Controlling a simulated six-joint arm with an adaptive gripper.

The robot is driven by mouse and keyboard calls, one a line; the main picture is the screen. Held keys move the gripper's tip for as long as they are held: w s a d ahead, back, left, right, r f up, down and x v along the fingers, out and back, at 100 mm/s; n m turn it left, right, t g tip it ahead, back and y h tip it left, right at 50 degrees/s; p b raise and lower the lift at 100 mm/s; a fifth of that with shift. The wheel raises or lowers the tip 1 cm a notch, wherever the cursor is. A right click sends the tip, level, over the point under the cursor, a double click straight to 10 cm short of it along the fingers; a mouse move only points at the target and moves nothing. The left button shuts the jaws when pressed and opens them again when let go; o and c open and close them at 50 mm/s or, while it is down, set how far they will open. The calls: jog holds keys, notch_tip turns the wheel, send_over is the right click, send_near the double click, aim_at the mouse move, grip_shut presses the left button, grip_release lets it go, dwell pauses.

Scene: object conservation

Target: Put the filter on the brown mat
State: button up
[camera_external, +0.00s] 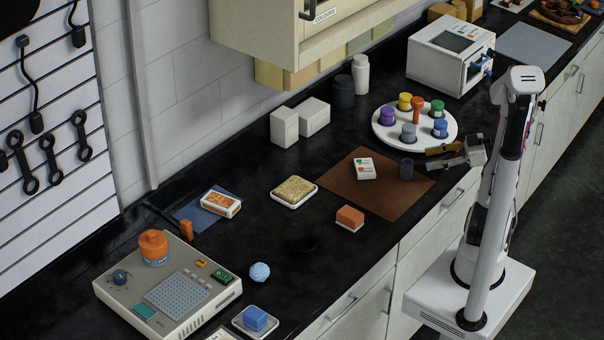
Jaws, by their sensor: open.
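The brown mat (376,199) lies flat on the black counter, right of the middle. A small white box with a printed label (363,168) also sits on the mat. My gripper (431,159) is open, to the right of the dark cylinder, with its fingers pointing left towards it. I see nothing between the fingers, and the gripper appears apart from the cylinder.
A round white tray (382,129) with several coloured jars stands just behind my gripper. An orange and white block (350,218) is at the mat's front left edge. A sponge on a white dish (294,191) lies left of the mat. The mat's front middle is clear.

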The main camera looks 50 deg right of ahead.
jog(key=shift+v, duration=1.6)
jog(key=w+d+r+h, duration=0.25)
jog(key=w+h, duration=0.25)
jog(key=w, duration=0.4)
jog(key=w+a+r+m+g+h, duration=0.1)
jog(key=w+a+r+m+h, duration=0.2)
jog(key=r, duration=0.4)
jog(key=w+r+m+h, duration=0.1)
jog(key=w+r+h, duration=0.1)
jog(key=r+h, duration=0.45)
jog(key=s+a+f+m+g+y, duration=0.1)
jog(key=s+a+g+y, duration=0.1)
jog(key=s+a, duration=0.9)
jog(key=s+a+f+m+g+y, duration=0.1)
jog(key=s+a+g+y, duration=0.2)
jog(key=s+a, duration=0.8)
jog(key=a+y, duration=0.1)
jog(key=a, duration=0.5)
jog(key=shift+m+g, duration=0.3)
jog(key=shift+m, duration=0.1)
